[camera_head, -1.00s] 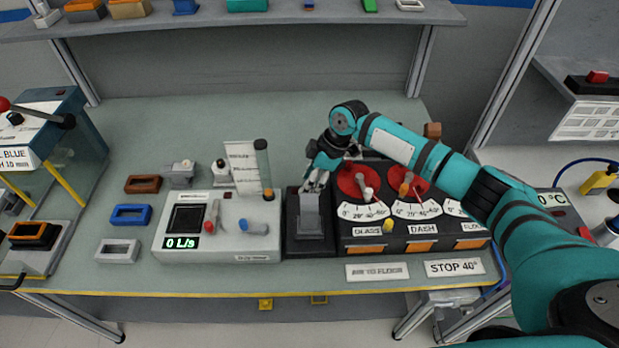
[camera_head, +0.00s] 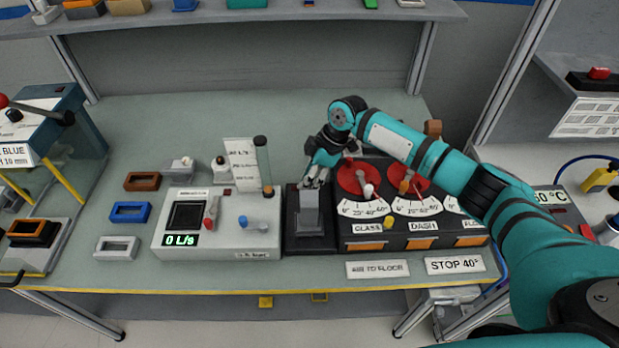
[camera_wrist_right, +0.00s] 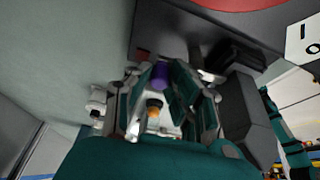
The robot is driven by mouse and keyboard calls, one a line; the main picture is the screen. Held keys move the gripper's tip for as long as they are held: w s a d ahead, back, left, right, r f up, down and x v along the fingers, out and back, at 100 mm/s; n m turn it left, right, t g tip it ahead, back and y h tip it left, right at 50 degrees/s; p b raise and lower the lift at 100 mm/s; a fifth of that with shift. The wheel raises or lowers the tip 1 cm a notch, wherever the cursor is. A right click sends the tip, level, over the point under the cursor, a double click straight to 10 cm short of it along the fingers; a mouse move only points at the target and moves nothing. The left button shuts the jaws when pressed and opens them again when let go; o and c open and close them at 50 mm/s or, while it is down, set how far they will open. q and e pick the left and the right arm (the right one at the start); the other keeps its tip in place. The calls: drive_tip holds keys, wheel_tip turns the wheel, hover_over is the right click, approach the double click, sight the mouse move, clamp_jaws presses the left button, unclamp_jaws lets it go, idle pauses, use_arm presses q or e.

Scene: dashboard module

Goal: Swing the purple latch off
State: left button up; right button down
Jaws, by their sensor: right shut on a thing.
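The purple latch (camera_wrist_right: 160,74) shows in the right wrist view as a small purple piece between my fingers. My right gripper (camera_wrist_right: 152,92) is shut on it; the exact contact is partly hidden by the fingers. In the head view my right gripper (camera_head: 317,180) points down at the back of the dark module with a grey upright block (camera_head: 309,212). The latch is hidden there behind the gripper and block. My left gripper is in neither view.
To the right stands the black panel (camera_head: 420,243) with red dials, close to my gripper. To the left is the light grey console (camera_head: 213,242) with its readout and a standing tube (camera_head: 263,160). The bench behind the modules is mostly clear.

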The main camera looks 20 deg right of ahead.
drive_tip(key=shift+w+a+f+n+g+b, duration=0.2)
drive_tip(key=shift+a+n+g+b, duration=0.25)
drive_tip(key=shift+n+b, duration=0.55)
drive_tip(key=shift+a+n+g+b, duration=0.25)
drive_tip(key=shift+a+n+b, duration=0.1)
drive_tip(key=shift+n+b, duration=0.4)
drive_tip(key=n+b, duration=0.1)
drive_tip(key=a+n+g, duration=0.1)
drive_tip(key=n, duration=0.1)
drive_tip(key=shift+s+b, duration=0.1)
drive_tip(key=shift+b, duration=0.3)
drive_tip(key=n+b, duration=0.1)
drive_tip(key=a+n+g, duration=0.1)
drive_tip(key=shift+s+r+n+h+b, duration=0.1)
drive_tip(key=shift+s+n+h+b, duration=0.1)
drive_tip(key=shift+n+h+b, duration=0.15)
drive_tip(key=n+b, duration=0.1)
drive_tip(key=n, duration=0.1)
drive_tip(key=s+a+n+g+h, duration=0.1)
drive_tip(key=n, duration=0.1)
drive_tip(key=shift+a+r+b, duration=0.1)
drive_tip(key=shift+a+b, duration=0.05)
drive_tip(key=shift+b, duration=0.2)
drive_tip(key=shift+s+a+n+g+h, duration=0.2)
drive_tip(key=shift+s+n+h, duration=0.2)
drive_tip(key=shift+n, duration=0.6)
drive_tip(key=shift+s+a+n+g+h, duration=0.15)
drive_tip(key=shift+s+n+g+h, duration=0.15)
drive_tip(key=shift+n, duration=0.7)
